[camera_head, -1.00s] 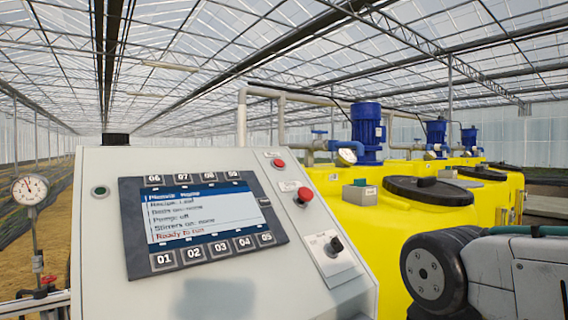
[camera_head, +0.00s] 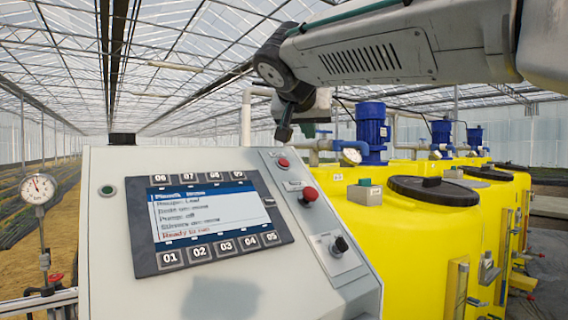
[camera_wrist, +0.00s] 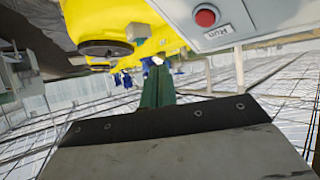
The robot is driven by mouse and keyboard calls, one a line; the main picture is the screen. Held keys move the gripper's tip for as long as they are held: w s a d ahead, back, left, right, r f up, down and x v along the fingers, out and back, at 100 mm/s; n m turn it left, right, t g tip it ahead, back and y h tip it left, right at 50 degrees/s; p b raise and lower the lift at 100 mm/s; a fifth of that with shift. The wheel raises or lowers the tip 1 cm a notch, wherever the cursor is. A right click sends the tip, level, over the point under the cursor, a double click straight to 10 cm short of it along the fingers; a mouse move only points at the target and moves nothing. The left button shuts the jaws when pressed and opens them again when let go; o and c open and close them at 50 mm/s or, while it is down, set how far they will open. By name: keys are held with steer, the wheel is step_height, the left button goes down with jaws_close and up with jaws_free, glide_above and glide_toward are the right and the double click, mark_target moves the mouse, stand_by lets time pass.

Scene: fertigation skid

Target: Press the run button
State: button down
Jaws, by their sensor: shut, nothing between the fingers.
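The run button (camera_head: 283,162) is a small red round button near the top of the control panel's right strip. It also shows in the wrist view (camera_wrist: 206,17) at the top right, above a plate that reads RUN. My gripper (camera_head: 284,134) points down, above and just behind the panel's top edge, close to the run button but apart from it in the head view. In the wrist view my shut, empty fingers (camera_wrist: 156,72) point away at centre, left of and below the button in the picture.
A larger red knob (camera_head: 309,195) sits below the run button, with a black selector (camera_head: 340,244) further down. The grey panel (camera_head: 110,240) carries a lit screen (camera_head: 205,215) reading "Ready to run". Yellow tanks (camera_head: 420,240) with blue motors (camera_head: 371,130) stand to the right.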

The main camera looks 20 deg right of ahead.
mark_target(284, 162)
steer(key=shift+w+a+r+t, duration=0.2)
steer(key=shift+w+r, duration=0.1)
steer(key=shift+r, duration=0.2)
steer(key=shift+w+a+r+t, duration=0.1)
steer(key=shift+w+a+r, duration=0.15)
steer(key=shift+r, duration=0.2)
steer(key=shift+w, duration=0.1)
steer(key=shift+w+a+f, duration=0.3)
steer(key=shift+w+f, duration=0.6)
steer(key=shift+f, duration=0.2)
steer(key=shift+w+a+f, duration=0.25)
steer(key=shift+w+f, duration=0.7)
steer(key=shift+f, duration=0.15)
steer(key=shift+w+a+f, duration=0.3)
steer(key=shift+w+f, duration=0.6)
steer(key=shift+f, duration=0.2)
steer(key=shift+w+f, duration=0.1)
steer(key=shift+w+a+f, duration=0.1)
steer(key=shift+w+f, duration=0.05)
steer(key=shift+f, duration=0.05)
steer(key=shift+w+a+f, duration=0.1)
steer(key=shift+w+f, duration=0.15)
steer(key=shift+f, duration=0.05)
steer(key=shift+s+r, duration=0.1)
steer(key=shift+s+d+r, duration=0.2)
steer(key=shift+s+r, duration=0.2)
steer(key=shift+r, duration=0.1)
